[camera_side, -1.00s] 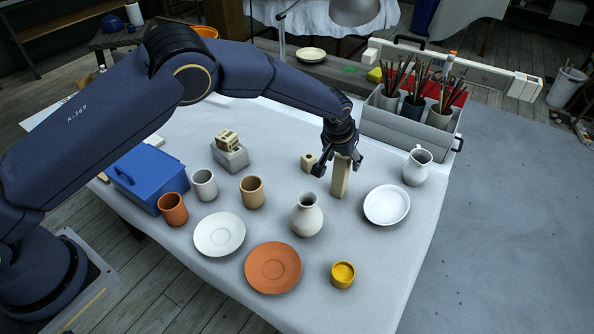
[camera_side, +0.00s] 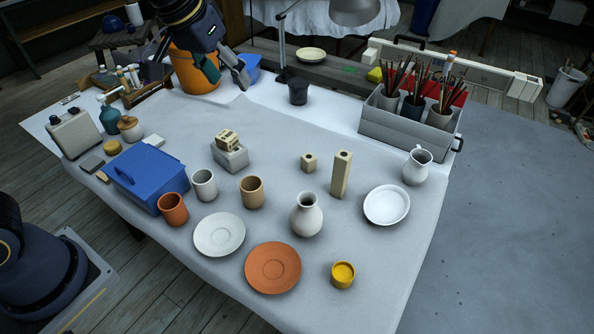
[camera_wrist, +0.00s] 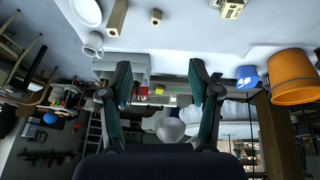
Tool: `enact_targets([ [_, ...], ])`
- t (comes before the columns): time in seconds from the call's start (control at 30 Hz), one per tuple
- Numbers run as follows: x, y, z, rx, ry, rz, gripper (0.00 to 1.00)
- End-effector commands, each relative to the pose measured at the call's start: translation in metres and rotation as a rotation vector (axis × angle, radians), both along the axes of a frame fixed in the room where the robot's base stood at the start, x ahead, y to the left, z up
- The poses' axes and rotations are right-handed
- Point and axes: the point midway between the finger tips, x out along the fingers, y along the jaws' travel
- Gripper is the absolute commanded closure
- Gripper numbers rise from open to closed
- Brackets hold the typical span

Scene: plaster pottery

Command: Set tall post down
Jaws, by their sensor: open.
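The tall post (camera_side: 341,174) is a tan square block with a hole in its top. It stands upright on the grey cloth, between the white vase and the white plate in the side view. In the wrist view the tall post (camera_wrist: 117,17) shows near the top edge. My gripper (camera_side: 228,79) is up at the back left in the side view, by the orange bucket, far from the post. In the wrist view my gripper (camera_wrist: 160,88) has its two fingers spread wide with nothing between them.
A short tan block (camera_side: 308,162) stands left of the post. A white vase (camera_side: 306,215), white plate (camera_side: 387,205) and white jug (camera_side: 417,166) stand near it. A grey caddy (camera_side: 400,128) holds brushes. An orange bucket (camera_side: 193,70) and dark cup (camera_side: 298,91) stand at the back.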

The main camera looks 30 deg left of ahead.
Motion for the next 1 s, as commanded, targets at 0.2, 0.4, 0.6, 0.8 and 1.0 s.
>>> enact_targets([
  [0.2,-0.12,0.052,0.02,0.032,-0.058,-0.016,0.38],
  [0.4,-0.18,0.068,0.004,0.082,-0.08,-0.026,0.38],
  [0.6,-0.193,0.071,-0.002,0.096,-0.082,-0.029,0.38],
  [0.8,-0.192,0.07,-0.002,0.095,-0.082,-0.029,0.38],
  [1.0,-0.192,0.07,-0.002,0.095,-0.082,-0.029,0.38],
])
